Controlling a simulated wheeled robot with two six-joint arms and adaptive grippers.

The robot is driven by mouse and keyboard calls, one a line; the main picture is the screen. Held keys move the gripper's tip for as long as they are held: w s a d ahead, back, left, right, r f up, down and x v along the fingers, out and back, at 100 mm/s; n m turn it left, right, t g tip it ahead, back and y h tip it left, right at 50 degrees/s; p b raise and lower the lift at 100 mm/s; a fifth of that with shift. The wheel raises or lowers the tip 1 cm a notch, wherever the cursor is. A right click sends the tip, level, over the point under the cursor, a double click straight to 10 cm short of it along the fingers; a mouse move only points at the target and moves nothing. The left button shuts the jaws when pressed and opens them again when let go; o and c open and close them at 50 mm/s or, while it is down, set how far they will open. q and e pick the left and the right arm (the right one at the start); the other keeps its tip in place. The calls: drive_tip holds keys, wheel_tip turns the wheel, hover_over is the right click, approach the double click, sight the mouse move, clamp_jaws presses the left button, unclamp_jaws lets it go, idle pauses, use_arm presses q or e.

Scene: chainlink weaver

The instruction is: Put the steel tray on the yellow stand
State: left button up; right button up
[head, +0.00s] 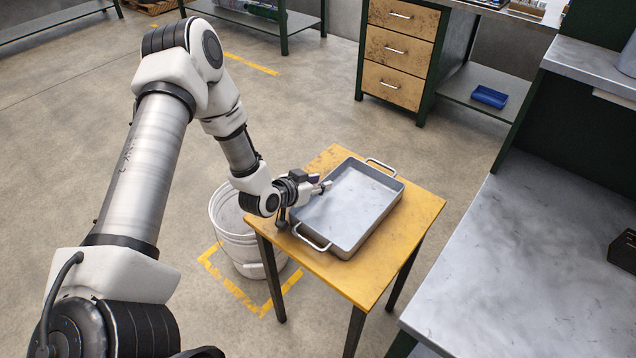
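The steel tray (352,212) is a shallow rectangular grey pan with a raised handle at each short end. It appears to rest flat and upright on the yellow stand (375,283), a small table with a worn yellow top and dark legs. The tray looks empty. My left gripper (324,187) reaches in from the left, with its fingertips over the tray's left long rim. I cannot tell whether the fingers touch the rim or how far apart they are. Both tray handles look free of the gripper. My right gripper is not in view.
A white bucket (231,225) stands on the floor left of the stand, partly behind my arm, by yellow floor marking. A grey-topped workbench (530,265) lies to the right. A drawer cabinet (396,50) stands behind. Open floor lies at the left.

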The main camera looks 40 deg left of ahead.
use_arm(q)
drive_tip(key=shift+r, duration=0.15)
drive_tip(key=p+v, duration=0.3)
drive_tip(key=v, duration=0.9)
drive_tip(key=shift+p, duration=0.4)
drive_tip(key=shift+a, duration=0.1)
